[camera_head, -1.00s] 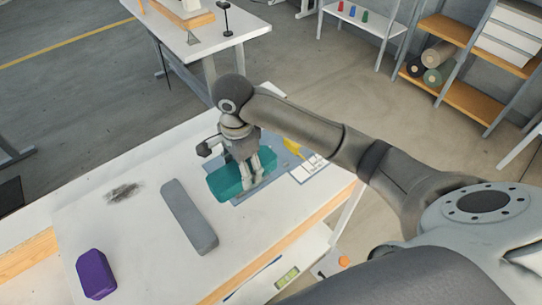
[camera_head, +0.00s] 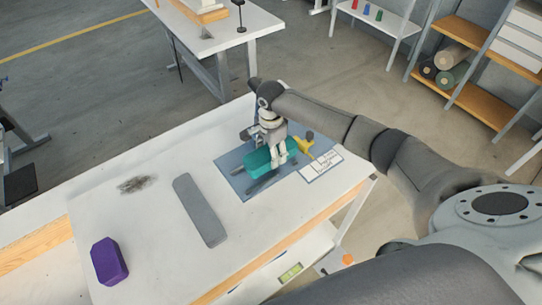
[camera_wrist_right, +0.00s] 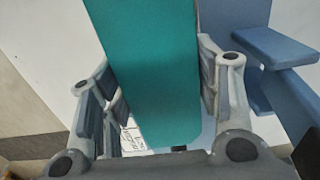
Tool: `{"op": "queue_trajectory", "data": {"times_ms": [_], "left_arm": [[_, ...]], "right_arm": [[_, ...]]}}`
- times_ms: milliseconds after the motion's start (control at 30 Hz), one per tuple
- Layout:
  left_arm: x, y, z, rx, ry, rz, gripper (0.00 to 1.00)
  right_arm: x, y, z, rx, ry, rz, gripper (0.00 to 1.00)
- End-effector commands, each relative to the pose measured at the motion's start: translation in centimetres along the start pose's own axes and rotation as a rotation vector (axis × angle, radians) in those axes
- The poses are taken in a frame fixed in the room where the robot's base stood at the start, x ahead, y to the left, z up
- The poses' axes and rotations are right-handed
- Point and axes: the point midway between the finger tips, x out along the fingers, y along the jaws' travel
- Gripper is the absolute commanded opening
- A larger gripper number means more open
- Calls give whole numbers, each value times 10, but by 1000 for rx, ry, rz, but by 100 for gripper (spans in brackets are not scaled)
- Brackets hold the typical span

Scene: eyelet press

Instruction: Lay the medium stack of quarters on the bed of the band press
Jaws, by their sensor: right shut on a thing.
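The teal block (camera_head: 262,161), between the grey and purple blocks in length, fits the medium stack. My right gripper (camera_head: 279,158) is shut on it. In the right wrist view the teal block (camera_wrist_right: 155,65) lies between the two fingers (camera_wrist_right: 160,95). The blue band press (camera_head: 232,160) is at the table's far right, with a yellow handle (camera_head: 305,143). The teal block is over the press's blue base; I cannot tell whether it touches. Part of the press hides behind my gripper. Blue press parts (camera_wrist_right: 275,45) show right of the block. My left gripper is not in view.
A long grey block (camera_head: 199,210) and a short purple block (camera_head: 108,262) lie on the white table (camera_head: 155,235). The table's middle is otherwise clear.

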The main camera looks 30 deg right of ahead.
Motion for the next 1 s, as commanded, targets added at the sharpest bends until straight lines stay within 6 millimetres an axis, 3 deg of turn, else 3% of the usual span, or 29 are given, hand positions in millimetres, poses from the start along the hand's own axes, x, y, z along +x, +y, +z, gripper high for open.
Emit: {"op": "queue_trajectory", "data": {"times_ms": [167,533,567,700,1000], "left_arm": [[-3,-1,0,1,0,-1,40],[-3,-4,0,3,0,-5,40],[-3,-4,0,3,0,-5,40],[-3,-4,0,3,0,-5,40],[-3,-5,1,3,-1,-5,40]], "right_arm": [[22,2,1,-3,0,3,24],[27,2,2,-3,-1,2,24],[27,2,2,-3,0,3,59],[27,2,2,-3,0,3,77],[27,2,2,-3,0,3,78]]}}
